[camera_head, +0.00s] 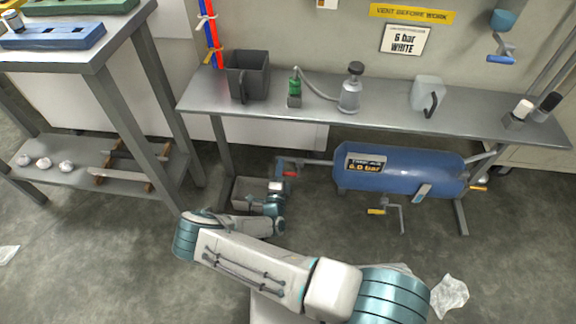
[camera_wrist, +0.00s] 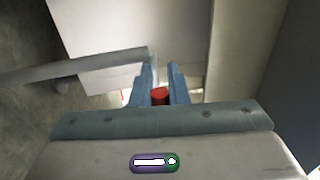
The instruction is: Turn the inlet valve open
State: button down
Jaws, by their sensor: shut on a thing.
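In the head view, a valve with a red handle (camera_head: 290,174) sits on the grey pipe at the left end of the blue tank, under the bench. I take it as the inlet valve; no label on it can be read. My gripper (camera_head: 280,180) reaches low to this handle from the left. In the wrist view, the red handle (camera_wrist: 160,96) shows between the two blue fingers of my gripper (camera_wrist: 160,84), which are shut on it. The valve body is mostly hidden, and I cannot tell how far the handle is turned.
The blue tank (camera_head: 400,170) lies under the grey bench (camera_head: 390,110). A yellow-handled valve (camera_head: 376,211) is below it and another handle (camera_head: 478,188) at its right. A grey bin (camera_head: 248,192) stands close beside my gripper. A crumpled sheet (camera_head: 450,295) lies on the floor.

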jog(key=shift+s+f, duration=0.1)
dwell(0.3)
jog(key=c, duration=1.4)
grip_release()
